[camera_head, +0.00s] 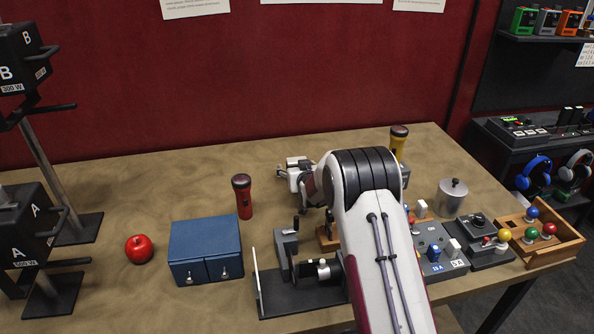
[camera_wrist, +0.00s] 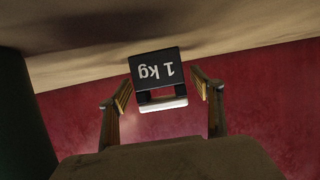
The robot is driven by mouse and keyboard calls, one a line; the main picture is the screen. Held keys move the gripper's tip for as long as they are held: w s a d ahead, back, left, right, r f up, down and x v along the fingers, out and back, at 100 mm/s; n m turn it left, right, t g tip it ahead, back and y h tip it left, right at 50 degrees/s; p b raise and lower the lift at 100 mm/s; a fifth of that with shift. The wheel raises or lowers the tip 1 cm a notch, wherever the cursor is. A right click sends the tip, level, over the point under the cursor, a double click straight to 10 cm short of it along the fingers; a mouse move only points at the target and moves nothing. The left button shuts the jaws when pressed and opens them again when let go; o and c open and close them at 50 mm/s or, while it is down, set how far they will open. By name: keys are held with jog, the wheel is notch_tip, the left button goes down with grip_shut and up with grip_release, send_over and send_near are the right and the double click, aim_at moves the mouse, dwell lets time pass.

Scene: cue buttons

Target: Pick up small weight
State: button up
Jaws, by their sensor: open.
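The small weight (camera_wrist: 155,68) is a dark block marked "1 kg", seen upside down in the wrist view, with a pale bar at its lower end in that picture. My gripper (camera_wrist: 165,92) is open, with one finger on each side of the weight and gaps visible between fingers and block. In the head view my gripper (camera_head: 298,176) is over the back middle of the table, partly behind my own arm. I cannot make out the weight clearly there.
A yellow flashlight (camera_head: 398,145) stands at the back. Dark lamps stand at left.

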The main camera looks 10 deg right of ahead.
aim_at(297, 159)
jog(key=shift+w, duration=0.1)
dwell(0.5)
grip_shut()
jog(key=shift+w+r, duration=0.1)
jog(key=shift+r, duration=0.1)
jog(key=shift+r, duration=0.15)
jog(key=shift+r, duration=4.9)
